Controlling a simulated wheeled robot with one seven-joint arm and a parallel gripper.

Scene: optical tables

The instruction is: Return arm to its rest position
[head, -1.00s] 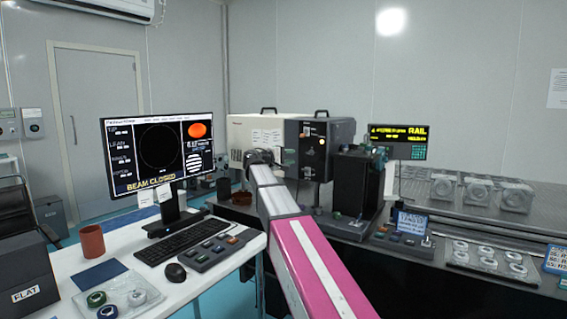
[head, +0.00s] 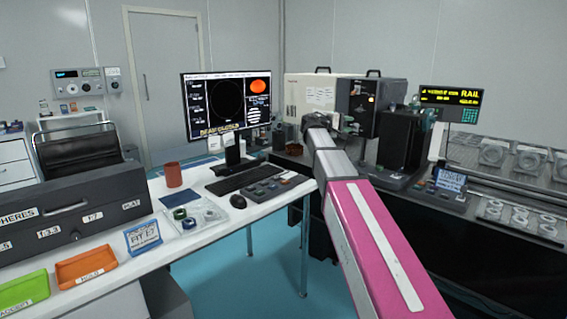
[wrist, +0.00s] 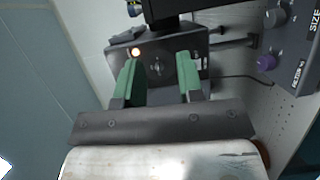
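My gripper shows in the wrist view (wrist: 160,80) with two green-padded fingers set apart and nothing between them. Beyond the fingers is a dark plate (wrist: 158,62) with a small glowing orange spot. In the head view my pink and grey arm reaches from the bottom right toward the instruments at the back. Its far end is near the beige and black instrument box (head: 310,97). The fingers are too small there to make out.
A white desk (head: 110,258) at left carries a monitor (head: 190,133), keyboard (head: 240,178), red-brown mug (head: 173,174), dark case (head: 75,215), and green (head: 22,290) and orange (head: 86,267) trays. A dark optical bench (head: 440,235) stands at right. Blue floor (head: 260,270) is clear between them.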

